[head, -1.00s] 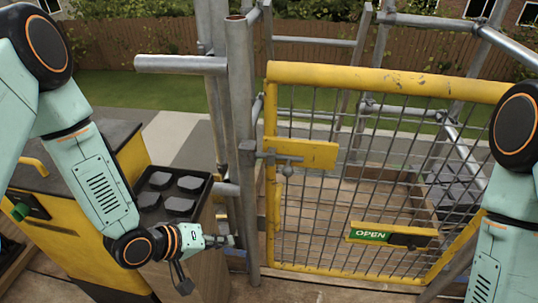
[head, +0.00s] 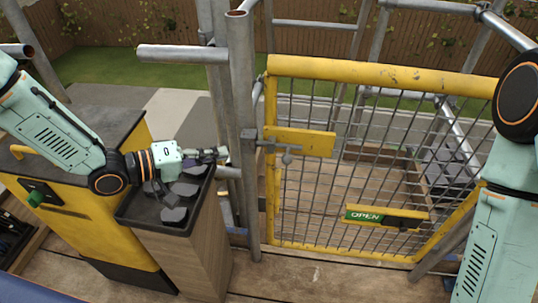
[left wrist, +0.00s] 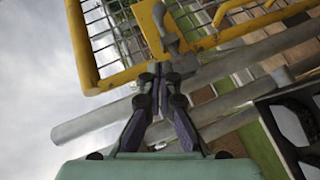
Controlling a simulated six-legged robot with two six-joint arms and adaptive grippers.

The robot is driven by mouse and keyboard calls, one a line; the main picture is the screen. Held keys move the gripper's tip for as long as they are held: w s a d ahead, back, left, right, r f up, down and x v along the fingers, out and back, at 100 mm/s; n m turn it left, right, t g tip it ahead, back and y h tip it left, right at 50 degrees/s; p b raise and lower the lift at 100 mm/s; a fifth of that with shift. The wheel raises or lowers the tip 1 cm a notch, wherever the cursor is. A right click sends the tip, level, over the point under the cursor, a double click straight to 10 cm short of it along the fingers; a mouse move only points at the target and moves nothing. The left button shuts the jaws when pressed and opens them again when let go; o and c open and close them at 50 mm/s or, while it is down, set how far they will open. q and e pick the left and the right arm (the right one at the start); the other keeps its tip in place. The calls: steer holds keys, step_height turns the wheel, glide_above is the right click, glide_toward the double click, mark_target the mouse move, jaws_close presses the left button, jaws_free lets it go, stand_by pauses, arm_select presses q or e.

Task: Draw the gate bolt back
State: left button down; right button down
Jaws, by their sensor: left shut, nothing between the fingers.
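The yellow mesh gate (head: 385,71) stands upright in the scaffold frame. Its grey bolt (head: 270,144) lies across the gate's left edge by the yellow plate (head: 306,141), with a round knob (head: 287,158) hanging below. My left gripper (head: 224,153) is shut and empty, left of the scaffold post and at about the bolt's height, apart from the bolt. In the left wrist view my left gripper (left wrist: 160,72) points toward the grey bolt (left wrist: 165,25) and the yellow gate plate (left wrist: 150,28). My right gripper is out of view; only my right arm shows.
The upright scaffold post (head: 243,90) stands between my left gripper and the bolt. A horizontal pipe (head: 180,54) juts left above my arm. Below the gripper is a black tray (head: 135,214) with dark pieces, beside a yellow cabinet (head: 75,230). A green OPEN sign (head: 365,216) is low on the gate.

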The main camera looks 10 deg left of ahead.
mark_target(286, 154)
arm_select(q)
steer(key=b+x, duration=0.2)
steer(key=x, duration=0.7)
steer(key=shift+w+d+f+b, duration=0.1)
steer(key=shift+d+f+b, duration=0.15)
steer(key=shift+b, duration=0.15)
steer(key=d, duration=0.2)
steer(key=d+f, duration=0.1)
steer(key=d, duration=0.1)
steer(key=shift+f, duration=0.15)
